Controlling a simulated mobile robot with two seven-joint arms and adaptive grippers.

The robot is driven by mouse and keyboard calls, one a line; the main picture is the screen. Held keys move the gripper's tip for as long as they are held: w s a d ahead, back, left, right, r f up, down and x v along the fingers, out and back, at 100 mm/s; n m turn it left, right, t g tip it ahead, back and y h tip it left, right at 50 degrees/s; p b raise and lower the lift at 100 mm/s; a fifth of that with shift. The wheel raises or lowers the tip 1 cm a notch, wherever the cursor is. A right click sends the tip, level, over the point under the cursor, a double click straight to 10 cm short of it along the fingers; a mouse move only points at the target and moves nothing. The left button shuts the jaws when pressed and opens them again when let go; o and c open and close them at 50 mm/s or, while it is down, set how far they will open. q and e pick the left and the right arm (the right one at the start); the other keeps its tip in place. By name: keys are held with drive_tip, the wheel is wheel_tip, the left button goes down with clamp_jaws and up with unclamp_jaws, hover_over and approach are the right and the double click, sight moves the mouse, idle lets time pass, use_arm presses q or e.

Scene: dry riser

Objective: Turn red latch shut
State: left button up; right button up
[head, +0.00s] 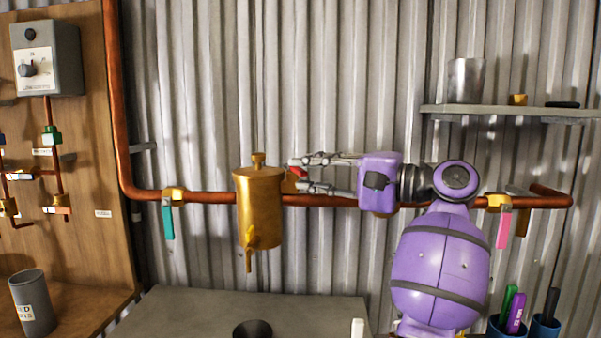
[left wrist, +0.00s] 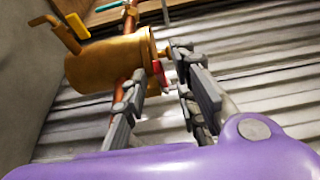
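The red latch (head: 298,172) is a small red piece just right of the brass canister (head: 259,205) on the copper pipe. The canister (left wrist: 107,63) lies just beyond the fingertips. My right gripper is not in view.
A teal lever (head: 168,221) and a pink lever (head: 503,229) hang from the copper pipe (head: 212,198). A shelf (head: 450,109) holds a metal cup (head: 466,80). A wooden panel (head: 75,150) stands left. A grey table (head: 190,305) lies below.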

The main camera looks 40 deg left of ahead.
use_arm(q)
drive_tip(key=w+d, duration=0.1)
drive_tip(key=d, duration=0.8)
drive_tip(key=shift+w+d, duration=0.2)
drive_tip(key=shift+w, duration=0.05)
